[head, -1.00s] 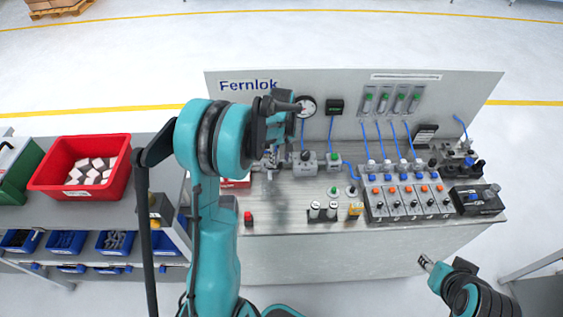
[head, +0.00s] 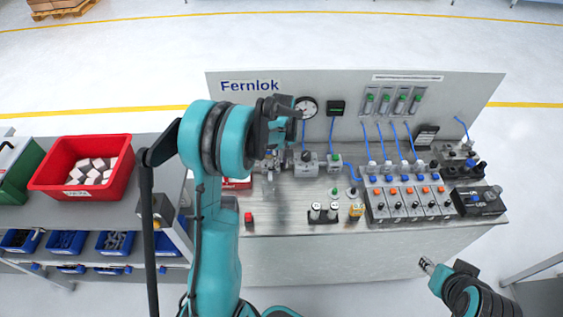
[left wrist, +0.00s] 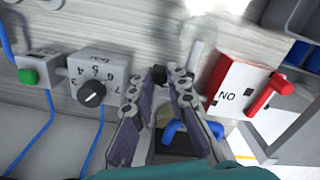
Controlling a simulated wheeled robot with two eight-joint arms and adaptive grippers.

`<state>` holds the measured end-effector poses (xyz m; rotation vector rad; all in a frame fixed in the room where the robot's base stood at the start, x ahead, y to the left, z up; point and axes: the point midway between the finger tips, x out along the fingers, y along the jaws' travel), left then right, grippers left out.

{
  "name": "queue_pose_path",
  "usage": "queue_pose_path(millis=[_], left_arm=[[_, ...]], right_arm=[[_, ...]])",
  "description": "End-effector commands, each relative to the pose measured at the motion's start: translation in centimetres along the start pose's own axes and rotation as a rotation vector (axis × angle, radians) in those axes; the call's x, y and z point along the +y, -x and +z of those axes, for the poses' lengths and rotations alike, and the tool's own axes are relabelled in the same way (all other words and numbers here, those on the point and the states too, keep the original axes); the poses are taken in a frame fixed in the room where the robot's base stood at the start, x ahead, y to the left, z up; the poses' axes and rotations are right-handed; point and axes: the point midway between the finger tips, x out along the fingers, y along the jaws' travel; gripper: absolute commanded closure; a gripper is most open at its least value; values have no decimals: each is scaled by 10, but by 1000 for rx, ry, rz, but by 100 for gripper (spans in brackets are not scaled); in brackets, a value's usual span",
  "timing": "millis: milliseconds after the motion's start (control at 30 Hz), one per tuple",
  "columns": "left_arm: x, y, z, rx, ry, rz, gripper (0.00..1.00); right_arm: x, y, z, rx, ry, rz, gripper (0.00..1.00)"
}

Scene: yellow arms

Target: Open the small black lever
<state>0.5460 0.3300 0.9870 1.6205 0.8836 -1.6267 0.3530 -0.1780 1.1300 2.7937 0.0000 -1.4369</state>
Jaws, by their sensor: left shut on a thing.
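My left gripper (head: 284,122) hangs over the left part of the panel bench, below the Fernlok sign. In the left wrist view its two fingers (left wrist: 169,78) come close together at the tips around a small black piece, which looks like the small black lever (left wrist: 158,74). The fingers hide most of it, so its exact angle cannot be told. A blue handle (left wrist: 188,130) shows beside and behind the right finger. In the head view my own gripper and wrist hide the lever. My right gripper (head: 427,264) is low at the right, away from the bench.
In the left wrist view a red and white ON box (left wrist: 238,85) with a red handle is close at the right. A grey dial box (left wrist: 97,80) and a green button (left wrist: 28,76) are at the left. A red bin (head: 80,168) stands on the left shelf.

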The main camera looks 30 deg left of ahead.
Motion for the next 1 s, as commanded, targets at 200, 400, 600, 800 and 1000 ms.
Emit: queue_pose_path(millis=[200, 400, 600, 800, 1000], left_arm=[[-2, -1, 4, 1, -109, 0, 100], [-6, -1, 10, 2, -276, 0, 100], [-12, -1, 15, 3, -467, 0, 100], [-19, -1, 18, 5, -657, 0, 100], [-26, -1, 21, 6, -847, 0, 100]], right_arm=[[0, -4, 3, 0, 0, 0, 60], [0, -8, 6, 0, 0, 0, 60], [0, -11, 8, 0, 0, 0, 60], [0, -15, 10, 0, 0, 0, 60], [0, -17, 12, 0, 0, 0, 60]])
